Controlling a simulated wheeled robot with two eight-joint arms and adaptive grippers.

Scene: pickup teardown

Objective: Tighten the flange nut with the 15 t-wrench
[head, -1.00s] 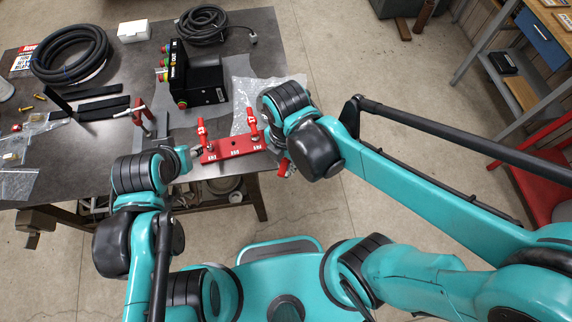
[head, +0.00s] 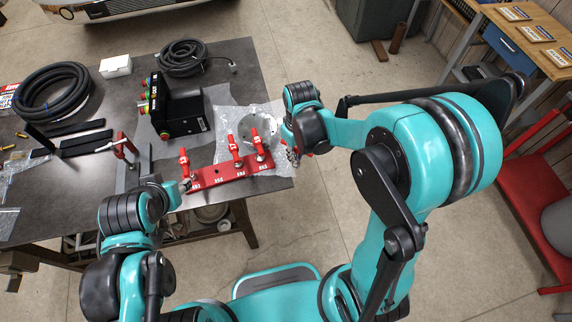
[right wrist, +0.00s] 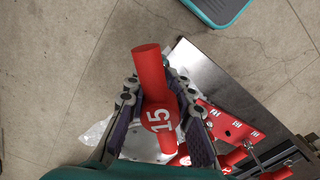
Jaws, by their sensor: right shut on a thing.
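The red 15 T-wrench (right wrist: 152,90) is in my right gripper (right wrist: 160,105). The fingers are shut on either side of its red handle, and the "15" label faces the wrist camera. In the head view my right gripper (head: 292,150) is just right of the red wrench rack (head: 228,180), near the table's right edge. Several red T-handles (head: 236,152) stand at the rack. A silvery round metal part (head: 262,125) lies on clear plastic behind it. I cannot make out the flange nut. My left gripper (head: 186,186) is at the rack's left end; its fingers are too small to read.
A black box with coloured buttons (head: 180,108) stands behind the rack. Coiled black hoses (head: 52,92) and a white box (head: 115,66) lie at the back of the table (head: 235,60). A red clamp-like tool (head: 124,148) stands left of the rack. Open floor lies right of the table.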

